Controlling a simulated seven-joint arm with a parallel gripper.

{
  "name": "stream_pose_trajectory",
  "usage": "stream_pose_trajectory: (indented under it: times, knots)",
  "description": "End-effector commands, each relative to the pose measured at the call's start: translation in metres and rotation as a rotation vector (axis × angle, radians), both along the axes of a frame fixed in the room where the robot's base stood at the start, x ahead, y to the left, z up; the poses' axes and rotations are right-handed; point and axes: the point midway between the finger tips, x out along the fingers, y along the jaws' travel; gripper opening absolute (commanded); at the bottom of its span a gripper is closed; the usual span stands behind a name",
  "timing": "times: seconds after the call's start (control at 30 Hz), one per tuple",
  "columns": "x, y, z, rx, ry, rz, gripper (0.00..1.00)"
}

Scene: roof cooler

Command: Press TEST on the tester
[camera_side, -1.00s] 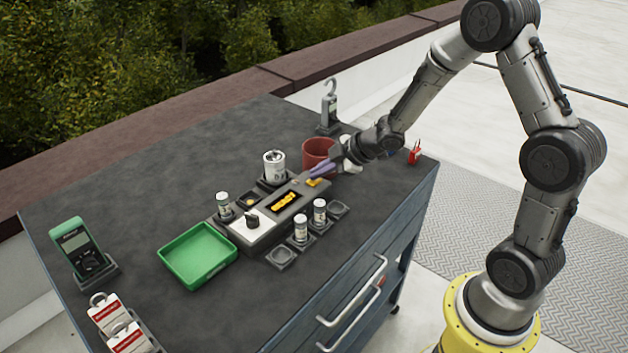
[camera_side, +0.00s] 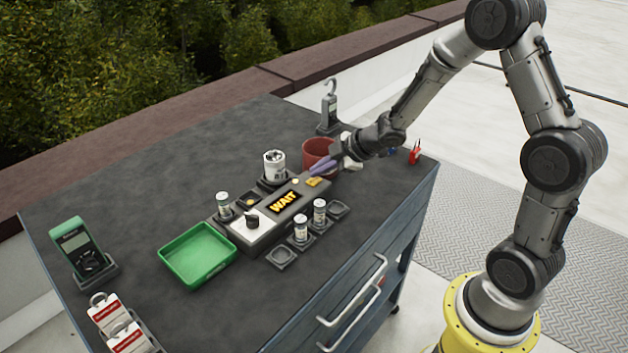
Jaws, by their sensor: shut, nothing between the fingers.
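The tester (camera_side: 262,228) is a long grey box in the middle of the dark worktop. Its display (camera_side: 284,202) reads WAIT in yellow letters. A yellow button (camera_side: 314,182) sits at its far right end, its lettering too small to read. A white panel with a dark knob (camera_side: 252,220) is at its near left end. My gripper (camera_side: 313,171) is shut and empty, its purple fingers tilted down just above or beside the yellow button. I cannot tell whether the fingertips touch it.
Small canisters (camera_side: 301,230) stand in holders along the tester, with a larger white can (camera_side: 274,165) behind. A red cup (camera_side: 317,152) stands just behind my fingers. A green tray (camera_side: 198,254) and a green meter (camera_side: 78,247) are at left. The worktop's back left is clear.

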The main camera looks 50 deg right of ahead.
Motion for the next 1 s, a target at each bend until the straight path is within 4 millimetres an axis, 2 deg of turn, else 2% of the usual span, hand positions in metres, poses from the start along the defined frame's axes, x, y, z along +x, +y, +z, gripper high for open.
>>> stream_pose_trajectory:
  times: [0.43,1.0]
  knots:
    - [0.000,0.000,0.007,0.000,-0.003,0.001,0.00]
    - [0.000,0.000,0.052,-0.001,-0.002,0.000,0.00]
